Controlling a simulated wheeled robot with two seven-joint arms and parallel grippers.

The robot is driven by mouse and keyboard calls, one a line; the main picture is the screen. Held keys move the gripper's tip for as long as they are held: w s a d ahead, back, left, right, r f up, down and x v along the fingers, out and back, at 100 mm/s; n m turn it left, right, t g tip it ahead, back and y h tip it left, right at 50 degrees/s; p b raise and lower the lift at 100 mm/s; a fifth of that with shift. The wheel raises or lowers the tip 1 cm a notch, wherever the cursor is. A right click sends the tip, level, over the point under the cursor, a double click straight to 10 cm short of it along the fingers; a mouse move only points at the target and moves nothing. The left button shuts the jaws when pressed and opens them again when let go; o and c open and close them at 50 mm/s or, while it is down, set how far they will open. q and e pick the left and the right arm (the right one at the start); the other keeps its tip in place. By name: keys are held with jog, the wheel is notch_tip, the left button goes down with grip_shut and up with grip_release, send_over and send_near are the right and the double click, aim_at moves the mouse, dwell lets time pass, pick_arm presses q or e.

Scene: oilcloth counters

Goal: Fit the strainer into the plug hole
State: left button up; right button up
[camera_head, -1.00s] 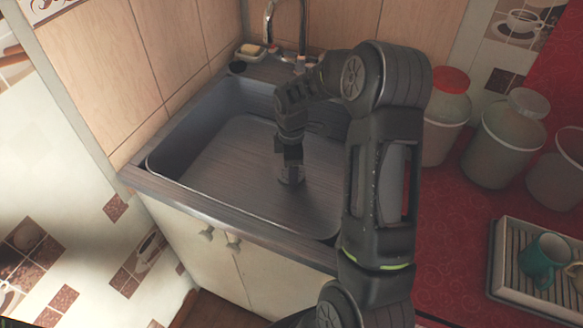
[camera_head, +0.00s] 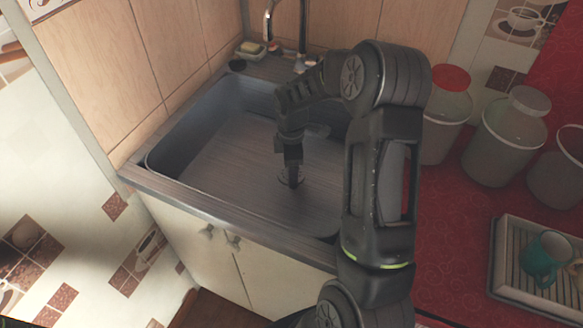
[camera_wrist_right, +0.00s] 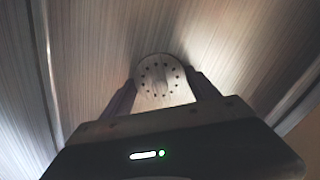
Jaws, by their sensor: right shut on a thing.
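My right gripper (camera_head: 290,180) reaches down into the grey sink (camera_head: 225,160), its fingertips low over the basin floor. In the right wrist view, its two fingers (camera_wrist_right: 163,92) are shut on the strainer (camera_wrist_right: 160,78), a pale round disc with a ring of small dark holes. In the head view only a thin light rim shows around the fingertips, and I cannot tell if it is the strainer or the plug hole. The plug hole cannot be made out in either view. Whether the strainer touches the floor is unclear. My left gripper is out of view.
The tap (camera_head: 302,30) stands at the sink's back, with a soap dish (camera_head: 250,50) beside it. Sink walls surround the gripper. On the red counter at right are jars (camera_head: 508,135) and a rack (camera_head: 508,265) with a teal cup (camera_head: 545,258).

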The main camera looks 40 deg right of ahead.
jog(key=shift+s+a+f, duration=0.1)
jog(key=shift+s+f, duration=0.1)
jog(key=shift+f, duration=0.2)
dwell(0.5)
jog(key=o, duration=1.4)
jog(key=shift+f, duration=0.1)
jog(key=shift+w+r+p, duration=0.2)
jog(key=shift+r+p, duration=2.55)
jog(key=shift+r, duration=1.55)
